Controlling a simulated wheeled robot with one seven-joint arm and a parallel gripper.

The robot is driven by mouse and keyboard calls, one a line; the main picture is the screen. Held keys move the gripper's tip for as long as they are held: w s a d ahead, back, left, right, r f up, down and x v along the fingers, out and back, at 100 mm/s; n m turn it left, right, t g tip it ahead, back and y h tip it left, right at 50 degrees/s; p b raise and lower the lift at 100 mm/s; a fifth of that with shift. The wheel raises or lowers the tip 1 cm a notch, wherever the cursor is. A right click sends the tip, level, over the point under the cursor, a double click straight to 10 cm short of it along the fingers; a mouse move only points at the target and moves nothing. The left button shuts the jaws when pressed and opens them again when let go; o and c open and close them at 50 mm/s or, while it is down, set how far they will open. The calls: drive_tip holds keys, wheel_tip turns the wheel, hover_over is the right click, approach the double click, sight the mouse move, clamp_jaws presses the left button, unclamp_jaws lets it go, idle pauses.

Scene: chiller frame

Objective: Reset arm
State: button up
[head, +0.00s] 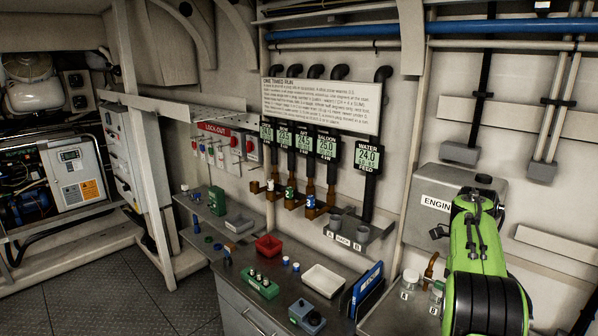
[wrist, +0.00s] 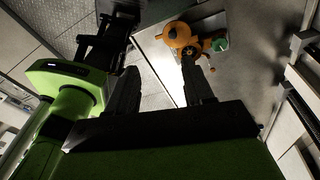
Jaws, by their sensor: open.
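My green and black arm (head: 482,250) rises at the right of the head view, in front of the wall and the box marked "ENGIN". My gripper (wrist: 158,62) shows in the wrist view with its two dark fingers apart. Nothing is seen between the fingers. Beyond the right finger is an orange round thing (wrist: 180,35) on a grey surface, with a small green part (wrist: 220,44) beside it. I cannot tell how far off it is. The gripper itself is not clear in the head view.
A grey counter (head: 232,262) holds a red tray (head: 268,247), a white tray (head: 323,280), a blue-grey box (head: 307,316) and a blue folder (head: 368,291). Jars A (head: 408,281) and B stand near my arm. Open floor (head: 130,285) lies at the left.

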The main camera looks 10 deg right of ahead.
drive_tip(key=s+a+r+n+t+h+b, duration=0.1)
drive_tip(key=s+a+r+n+t, duration=0.2)
drive_tip(key=a+n, duration=0.4)
drive_tip(key=s+a+r+n+t+b, duration=0.1)
drive_tip(key=s+a+r+n+b, duration=0.1)
drive_tip(key=s+a+n, duration=0.45)
drive_tip(key=s+a+f+n+t+b, duration=0.1)
drive_tip(key=s+a+f+n, duration=0.3)
drive_tip(key=s+a+n, duration=0.2)
drive_tip(key=s+a+f+n+t+b, duration=0.1)
drive_tip(key=s+a+f+n, duration=0.3)
drive_tip(key=n, duration=0.7)
drive_tip(key=s+a+t, duration=0.1)
drive_tip(key=s+a, duration=0.1)
drive_tip(key=shift+s+a+f+t+y, duration=0.2)
drive_tip(key=shift+s+a+t+y, duration=0.1)
drive_tip(key=shift+y, duration=0.1)
